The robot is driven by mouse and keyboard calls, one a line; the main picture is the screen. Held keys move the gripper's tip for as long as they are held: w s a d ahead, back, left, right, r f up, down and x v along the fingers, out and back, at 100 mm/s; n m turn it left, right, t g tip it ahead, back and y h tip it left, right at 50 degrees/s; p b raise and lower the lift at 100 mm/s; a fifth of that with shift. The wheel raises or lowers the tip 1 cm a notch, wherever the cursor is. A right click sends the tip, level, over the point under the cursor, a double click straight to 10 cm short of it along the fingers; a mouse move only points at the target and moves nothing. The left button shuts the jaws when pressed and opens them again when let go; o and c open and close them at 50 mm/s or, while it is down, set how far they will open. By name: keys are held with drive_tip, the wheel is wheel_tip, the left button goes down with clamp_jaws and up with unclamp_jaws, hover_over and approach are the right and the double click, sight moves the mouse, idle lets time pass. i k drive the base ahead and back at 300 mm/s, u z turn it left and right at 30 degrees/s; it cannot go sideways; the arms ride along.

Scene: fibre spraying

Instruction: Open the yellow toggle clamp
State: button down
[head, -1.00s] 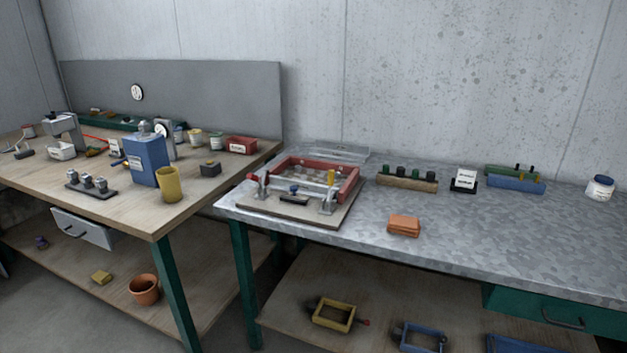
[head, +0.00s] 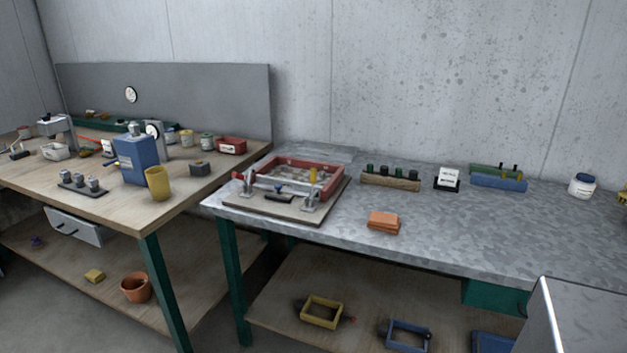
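The yellow toggle clamp (head: 313,181) stands at the right front corner of the red frame (head: 338,178) on a wooden base board. Its yellow handle points up and its grey metal body sits on the board. A second toggle clamp (head: 248,184) with a red handle end stands at the left front corner. A dark handle (head: 279,198) lies at the board's front between the clamps. My gripper is not in view.
The frame's board lies at the left end of the grey metal bench (head: 450,230). Orange blocks (head: 383,221) lie right of it, with a rack of dark-topped pieces (head: 390,178) behind.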

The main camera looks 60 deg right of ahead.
sight(312, 179)
drive_tip(key=u, duration=0.1)
drive_tip(key=k, duration=2)
drive_tip(key=z, duration=0.6)
drive_tip(key=i, duration=1)
drive_tip(key=u, duration=0.1)
